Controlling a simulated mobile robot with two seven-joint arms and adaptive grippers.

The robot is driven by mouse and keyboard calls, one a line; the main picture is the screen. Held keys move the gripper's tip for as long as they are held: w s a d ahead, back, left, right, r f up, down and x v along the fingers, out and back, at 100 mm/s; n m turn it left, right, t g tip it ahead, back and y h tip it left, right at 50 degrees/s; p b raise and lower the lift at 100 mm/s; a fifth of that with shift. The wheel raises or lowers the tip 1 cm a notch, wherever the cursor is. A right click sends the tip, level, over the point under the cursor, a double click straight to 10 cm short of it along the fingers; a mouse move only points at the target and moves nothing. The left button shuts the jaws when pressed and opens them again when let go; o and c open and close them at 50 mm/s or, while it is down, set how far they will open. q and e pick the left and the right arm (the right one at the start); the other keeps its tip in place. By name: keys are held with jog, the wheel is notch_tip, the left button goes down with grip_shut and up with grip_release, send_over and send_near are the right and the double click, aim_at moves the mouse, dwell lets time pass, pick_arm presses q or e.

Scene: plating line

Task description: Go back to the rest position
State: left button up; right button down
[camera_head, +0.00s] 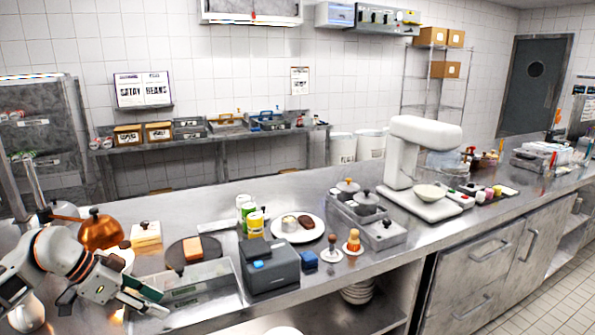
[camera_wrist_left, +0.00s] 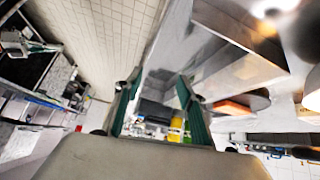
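My left arm comes in from the left edge in the head view. Its gripper (camera_head: 160,303) hangs above the front left of the steel counter (camera_head: 215,318), beside a shallow metal tray (camera_head: 233,270). In the left wrist view the two green-padded fingers of the left gripper (camera_wrist_left: 158,90) stand apart, with nothing held between them. My right gripper shows in neither view.
A white plate (camera_head: 312,232) with food and a white stand mixer (camera_head: 402,155) stand farther right.

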pick_arm(q)
jog(key=s+d+f+m+t+h, duration=0.15)
jog(key=d+h, duration=0.25)
jog(key=d, duration=0.6)
jog(key=s+d+m+t+h, duration=0.3)
jog(key=d+h, duration=0.2)
jog(key=d, duration=0.5)
jog(key=s+a+f+n+t+y, duration=0.1)
jog(key=s+f+n+y, duration=0.4)
jog(key=s+f, duration=0.4)
jog(key=s+a+f+n+t+y, duration=0.1)
jog(key=s+f+n+y, duration=0.4)
jog(key=f, duration=1.2)
jog(key=s+a+y, duration=0.1)
jog(key=s+y, duration=0.2)
jog(key=s, duration=0.1)
jog(key=shift+s+f, duration=0.15)
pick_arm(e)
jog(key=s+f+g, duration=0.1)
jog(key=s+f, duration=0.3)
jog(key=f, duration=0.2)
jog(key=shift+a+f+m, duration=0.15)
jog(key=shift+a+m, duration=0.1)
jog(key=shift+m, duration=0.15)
pick_arm(q)
jog(key=shift+a+n, duration=0.1)
jog(key=shift+n, duration=0.15)
